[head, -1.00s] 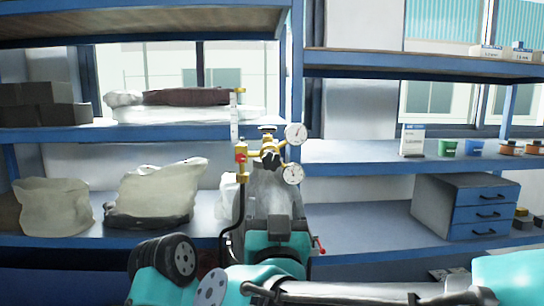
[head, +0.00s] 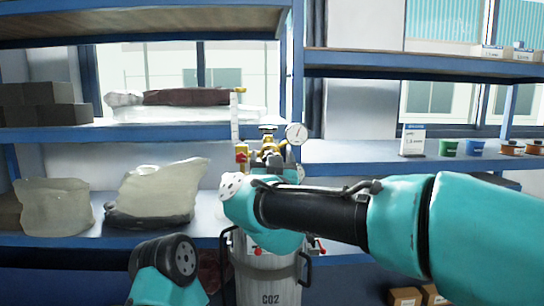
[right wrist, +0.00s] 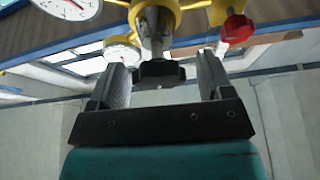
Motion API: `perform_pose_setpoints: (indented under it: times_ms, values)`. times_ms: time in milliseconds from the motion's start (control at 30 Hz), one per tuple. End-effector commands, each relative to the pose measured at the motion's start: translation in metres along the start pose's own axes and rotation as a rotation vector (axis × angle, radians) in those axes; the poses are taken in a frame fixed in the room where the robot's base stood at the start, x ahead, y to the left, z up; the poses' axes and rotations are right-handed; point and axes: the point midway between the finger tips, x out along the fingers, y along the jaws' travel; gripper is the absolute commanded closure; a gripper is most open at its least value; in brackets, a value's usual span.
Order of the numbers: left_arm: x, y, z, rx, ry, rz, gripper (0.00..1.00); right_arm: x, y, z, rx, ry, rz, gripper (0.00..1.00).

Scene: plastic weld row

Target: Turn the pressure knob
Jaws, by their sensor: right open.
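The gas regulator (head: 268,146) is brass-yellow and sits on top of a grey CO2 cylinder (head: 268,285). Its upper round gauge (head: 296,133) shows, while the lower one is mostly behind my right arm. In the right wrist view the black pressure knob (right wrist: 160,75) hangs below the regulator's metal stem. My right gripper (right wrist: 163,66) is open, with one finger on each side of the knob. Gaps show between knob and fingers, so I see no contact. In the head view my right wrist hides the knob and the fingers. My left gripper is out of view.
A red knob (right wrist: 236,28) on the regulator is close to the right finger. Gauges (right wrist: 122,52) lie beyond the left finger. Shelves (head: 400,151) stand behind, with white sacks (head: 160,190) at left and small tubs (head: 473,147) at right.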

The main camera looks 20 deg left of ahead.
Motion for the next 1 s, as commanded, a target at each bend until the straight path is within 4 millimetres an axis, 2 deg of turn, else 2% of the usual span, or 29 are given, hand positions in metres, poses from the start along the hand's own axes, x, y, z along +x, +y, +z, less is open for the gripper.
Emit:
perform_pose_setpoints:
  times_ms: [200,533,1000]
  values:
    - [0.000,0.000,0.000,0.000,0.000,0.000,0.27,0.019,0.000,0.000,0.000,0.000,0.001,0.27]
    - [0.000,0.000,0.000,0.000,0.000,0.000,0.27,0.021,0.000,0.000,0.000,0.000,0.000,0.27]
    - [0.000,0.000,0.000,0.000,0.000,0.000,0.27,0.021,0.000,0.000,0.000,0.000,0.000,0.72]
